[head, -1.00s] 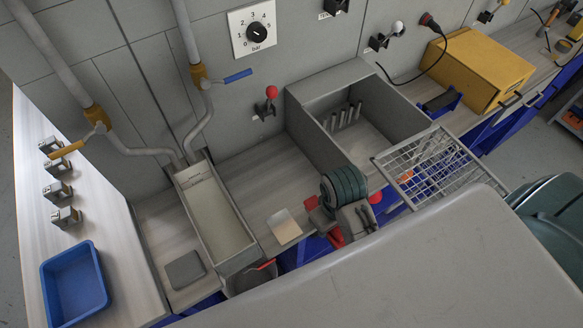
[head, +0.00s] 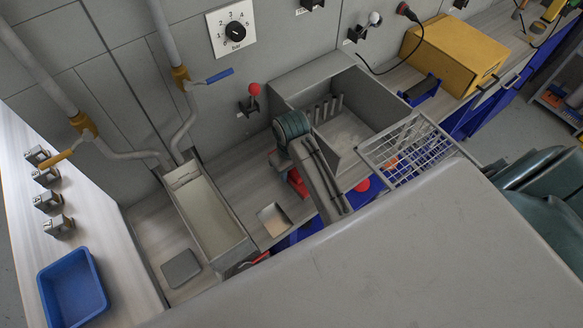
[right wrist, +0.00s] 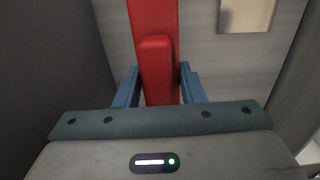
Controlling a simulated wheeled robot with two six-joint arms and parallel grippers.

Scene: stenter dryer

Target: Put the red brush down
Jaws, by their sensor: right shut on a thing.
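The red brush (right wrist: 156,45) is between the two blue fingers of my right gripper (right wrist: 158,88) in the right wrist view. The gripper is shut on it. In the head view a bit of the red brush (head: 297,183) shows beside my right arm, over the worktop left of the sink; the arm hides most of the gripper. The brush's far end runs out of the wrist view, so I cannot tell whether it touches the worktop. My left gripper is not in view.
The grey sink (head: 350,135) is right of my right arm, with a wire rack (head: 410,150) at its front. A narrow trough (head: 210,215) is to the left. A small beige tray (head: 273,219) lies near the worktop's front edge. A red-knobbed lever (head: 252,97) is on the wall.

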